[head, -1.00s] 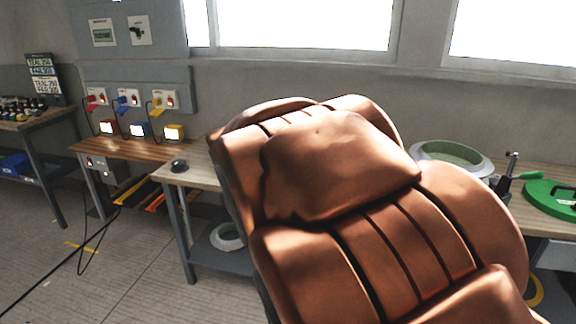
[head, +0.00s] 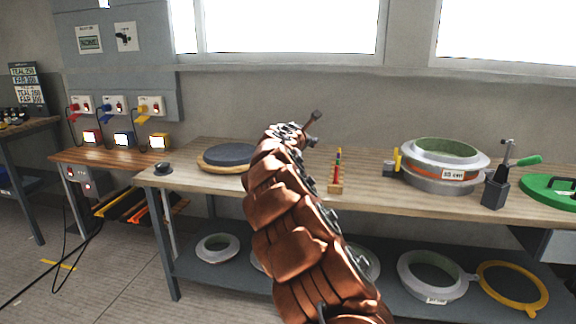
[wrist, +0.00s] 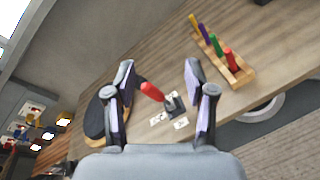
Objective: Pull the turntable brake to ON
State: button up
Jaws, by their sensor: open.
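The brake lever (wrist: 152,91) shows in the wrist view as a red grip on a dark base (wrist: 175,106), with small white labels around it; their words are too small to read. The lever leans to the upper left in that view. My gripper (wrist: 160,69) is open and empty, its fingers on either side of the lever in the picture; I see no contact. The dark round turntable (wrist: 94,117) is left of the lever; it also shows in the head view (head: 225,155). In the head view my arm hides the lever.
A wooden rack of coloured pegs (wrist: 238,76) stands right of the lever; the head view shows it too (head: 336,187). A ring mould (head: 440,178) and a dark block with a green-handled tool (head: 495,190) stand farther right on the bench (head: 380,197). Lit coloured boxes (head: 123,140) are left.

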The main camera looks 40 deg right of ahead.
jog(key=w+d+f+n+t+y+b, duration=0.2)
jog(key=w+f+n+t+y+b, duration=0.2)
jog(key=w+f+n+t+b, duration=0.65)
jog(key=w+d+g+p, duration=0.1)
jog(key=p, duration=0.1)
jog(key=w+d+f+n+g+p, duration=0.1)
jog(key=p, duration=0.2)
jog(key=w+d+n+g+p, duration=0.1)
jog(key=w+p, duration=0.1)
jog(key=p, duration=0.1)
jog(key=shift+d+f, duration=0.2)
jog(key=shift+f, duration=0.2)
jog(key=shift+w+d+f+p, duration=0.3)
jog(key=shift+w+d+p, duration=0.15)
jog(key=shift+p, duration=0.25)
jog(key=shift+w, duration=0.1)
